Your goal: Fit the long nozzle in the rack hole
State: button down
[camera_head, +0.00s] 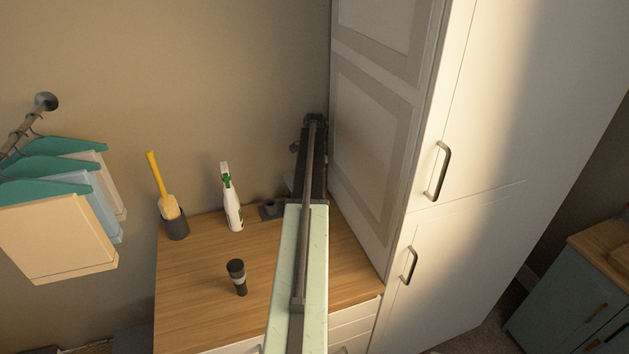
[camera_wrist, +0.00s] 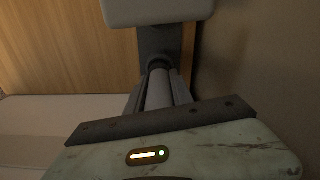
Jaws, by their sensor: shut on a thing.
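My gripper (camera_wrist: 158,100) is shut on a grey tube, the long nozzle (camera_wrist: 160,87), in the wrist view. The nozzle points away from the gripper, and its far end meets a dark grey upright piece (camera_wrist: 180,48). I cannot tell whether it is in a hole or just in front of it. In the head view my arm hides the fingers and the nozzle. A small dark grey rack-like piece (camera_head: 268,211) shows on the counter by the wall, left of my arm. My arm covers part of it.
The wooden counter (camera_head: 190,285) holds a white spray bottle (camera_head: 233,210), a dark cup (camera_head: 174,225) with a yellow brush (camera_head: 157,180), and a short dark round attachment (camera_head: 237,278). A tall white cabinet (camera_head: 390,130) stands close right of my arm.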

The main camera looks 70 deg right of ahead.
jog(key=shift+f+b, duration=0.5)
jog(key=c, duration=1)
grip_release()
jog(key=shift+c, duration=0.2)
notch_tip(320, 180, up, 8)
jog(key=p, duration=0.8)
jog(key=shift+f, duration=0.1)
